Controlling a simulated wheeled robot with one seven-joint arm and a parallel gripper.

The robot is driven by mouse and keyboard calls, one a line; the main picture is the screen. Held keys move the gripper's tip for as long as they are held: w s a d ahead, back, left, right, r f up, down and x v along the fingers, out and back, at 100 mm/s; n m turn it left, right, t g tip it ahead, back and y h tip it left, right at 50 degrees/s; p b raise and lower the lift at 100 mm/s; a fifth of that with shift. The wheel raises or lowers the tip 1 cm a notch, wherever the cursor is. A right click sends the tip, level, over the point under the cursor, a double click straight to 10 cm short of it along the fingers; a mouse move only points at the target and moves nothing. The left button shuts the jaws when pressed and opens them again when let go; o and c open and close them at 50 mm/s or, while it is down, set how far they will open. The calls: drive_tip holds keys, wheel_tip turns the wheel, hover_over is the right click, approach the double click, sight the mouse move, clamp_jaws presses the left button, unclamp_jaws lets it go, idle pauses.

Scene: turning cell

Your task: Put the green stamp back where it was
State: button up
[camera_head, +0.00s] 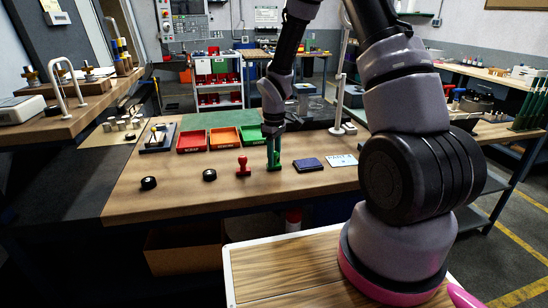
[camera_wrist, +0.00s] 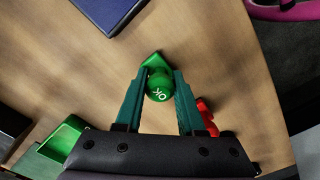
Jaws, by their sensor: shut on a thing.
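The green stamp (camera_head: 275,166) is at the front part of the wooden workbench (camera_head: 190,195), upright. My gripper (camera_head: 273,152) reaches down over it with its fingers on its knob. In the wrist view my gripper (camera_wrist: 159,92) has a finger on each side of the stamp's round green knob (camera_wrist: 159,88), marked "OK". The stamp's pointed green base (camera_wrist: 153,62) shows beyond the knob. I cannot tell whether the base touches the bench. The red stamp (camera_head: 243,167) stands just left of it; in the wrist view it (camera_wrist: 207,115) is partly hidden behind a finger.
A dark blue pad (camera_head: 309,164) and a white card (camera_head: 341,160) lie to the right. Red (camera_head: 193,148), orange (camera_head: 224,145) and green (camera_head: 249,142) trays stand behind. Two black round pieces (camera_head: 149,183) (camera_head: 210,175) lie to the left.

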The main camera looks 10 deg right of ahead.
drive_tip(key=shift+f, duration=0.1)
drive_tip(key=o, duration=1)
drive_tip(key=shift+o, duration=0.2)
wheel_tip(320, 180, up, 12)
drive_tip(key=s+d+r+m+t, duration=0.25)
drive_tip(key=s+r, duration=0.25)
drive_tip(key=r, duration=0.3)
drive_tip(key=s+d+r+m+t, duration=0.15)
drive_tip(key=s+r+m, duration=0.25)
drive_tip(key=r, duration=0.5)
drive_tip(key=s+d+r+m+t+y, duration=0.1)
drive_tip(key=s+r+m, duration=0.2)
drive_tip(key=s, duration=0.3)
drive_tip(key=s+r+m+t+y, duration=0.1)
drive_tip(key=s+r+m+t, duration=0.1)
drive_tip(key=s, duration=0.5)
wheel_tip(320, 180, up, 2)
drive_tip(key=shift+s+d+m, duration=0.2)
drive_tip(key=shift+d+m, duration=0.2)
drive_tip(key=shift+m, duration=0.45)
